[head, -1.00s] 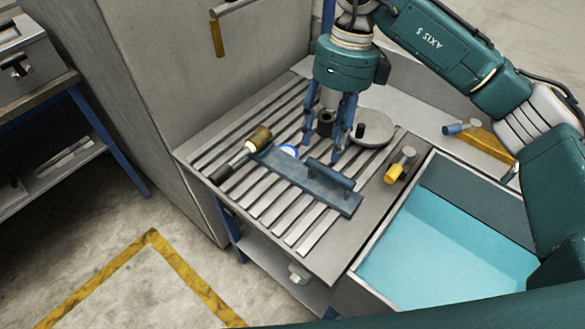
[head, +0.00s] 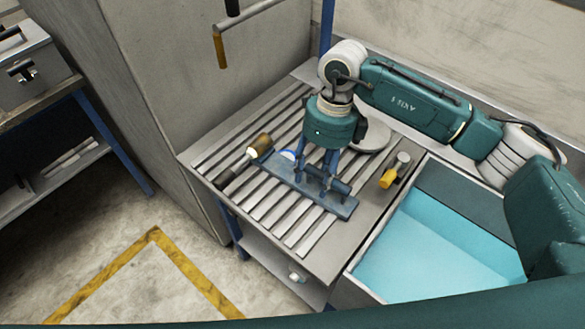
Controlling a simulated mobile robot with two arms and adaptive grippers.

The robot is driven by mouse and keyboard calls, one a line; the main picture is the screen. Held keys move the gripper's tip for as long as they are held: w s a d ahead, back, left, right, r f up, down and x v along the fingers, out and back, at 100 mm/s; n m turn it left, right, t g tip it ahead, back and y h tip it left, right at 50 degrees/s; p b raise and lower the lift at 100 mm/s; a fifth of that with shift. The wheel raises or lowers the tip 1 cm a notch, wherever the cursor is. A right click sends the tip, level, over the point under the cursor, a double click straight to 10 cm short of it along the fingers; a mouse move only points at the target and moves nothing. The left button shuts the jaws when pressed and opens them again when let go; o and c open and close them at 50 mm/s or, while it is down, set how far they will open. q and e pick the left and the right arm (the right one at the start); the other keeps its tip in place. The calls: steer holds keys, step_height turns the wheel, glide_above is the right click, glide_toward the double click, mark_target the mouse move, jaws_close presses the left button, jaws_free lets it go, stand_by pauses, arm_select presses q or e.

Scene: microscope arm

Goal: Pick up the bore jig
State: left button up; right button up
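The likely bore jig is a flat blue plate (head: 338,206) with a raised bar handle, lying on the slatted bench top (head: 330,235). My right gripper (head: 313,182) points down at the handle from above. Its blue fingers are apart and reach down to the handle, hiding part of it. I cannot tell whether they touch it. The plate still lies on the slats. My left gripper is not in view.
A brown-and-black tool (head: 258,145) lies at the plate's left end. A yellow-and-grey piece (head: 390,175) lies to the right, beside an open turquoise-lined basin (head: 440,255). A round grey disc (head: 372,137) is behind my gripper. The front slats are clear.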

jaws_close()
steer(key=shift+w+r, duration=0.1)
steer(key=shift+r, duration=0.5)
step_height(320, 180, up, 19)
steer(key=b, duration=0.4)
steer(key=shift+b, duration=0.35)
